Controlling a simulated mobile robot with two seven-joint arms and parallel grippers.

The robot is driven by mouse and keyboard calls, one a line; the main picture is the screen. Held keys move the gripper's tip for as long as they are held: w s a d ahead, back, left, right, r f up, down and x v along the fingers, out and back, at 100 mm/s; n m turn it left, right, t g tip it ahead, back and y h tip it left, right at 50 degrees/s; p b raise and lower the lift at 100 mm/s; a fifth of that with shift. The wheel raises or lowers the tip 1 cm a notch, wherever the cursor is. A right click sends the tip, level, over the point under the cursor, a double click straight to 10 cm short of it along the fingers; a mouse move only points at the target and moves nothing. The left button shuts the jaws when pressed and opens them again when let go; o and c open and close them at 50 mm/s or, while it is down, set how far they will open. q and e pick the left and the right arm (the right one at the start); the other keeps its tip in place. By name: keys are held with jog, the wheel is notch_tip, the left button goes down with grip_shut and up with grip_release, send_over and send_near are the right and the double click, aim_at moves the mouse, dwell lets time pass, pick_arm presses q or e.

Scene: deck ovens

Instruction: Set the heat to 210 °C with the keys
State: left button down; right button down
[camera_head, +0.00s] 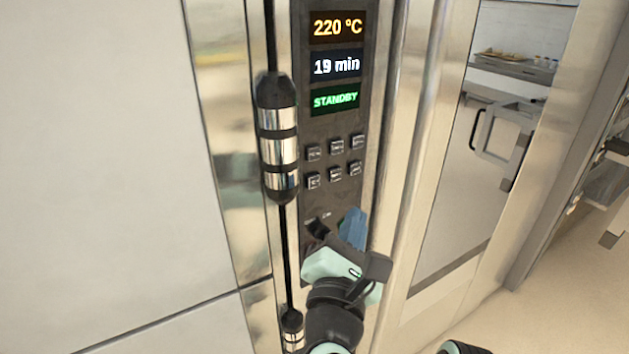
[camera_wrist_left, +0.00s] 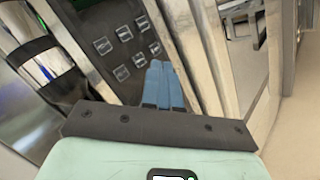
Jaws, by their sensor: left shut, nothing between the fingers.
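The dark control panel (camera_head: 318,130) of the oven stands upright in the head view. In the left wrist view the shut blue fingers (camera_wrist_left: 163,82) point toward the panel, with the keys (camera_wrist_left: 122,50) above and to the left. I cannot tell whether the fingertips touch the panel.
A black and chrome hinge or handle (camera_head: 278,138) stands out just left of the panel. Bright metal trim (camera_head: 408,150) borders it on the right. Farther right are a metal door with a handle (camera_head: 497,135), shelves with goods (camera_head: 514,62) and open floor (camera_head: 530,315).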

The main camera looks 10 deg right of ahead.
aim_at(314, 181)
pick_arm(q)
jog(key=shift+w+a, duration=0.5)
jog(key=shift+w, duration=0.85)
jog(key=shift+w+a, duration=0.45)
jog(key=shift+w, duration=0.95)
jog(key=shift+w+a, duration=0.5)
jog(key=shift+w, duration=0.85)
jog(key=shift+w, duration=0.15)
jog(key=shift+w+a+b, duration=0.15)
jog(key=shift+w+b, duration=0.1)
jog(key=shift+b, duration=0.1)
jog(key=shift+w+a, duration=0.15)
jog(key=shift+w, duration=0.25)
jog(key=shift+s, duration=0.15)
jog(key=shift+s+d+b, duration=0.3)
jog(key=shift+s+b, duration=0.05)
jog(key=shift+s, duration=0.3)
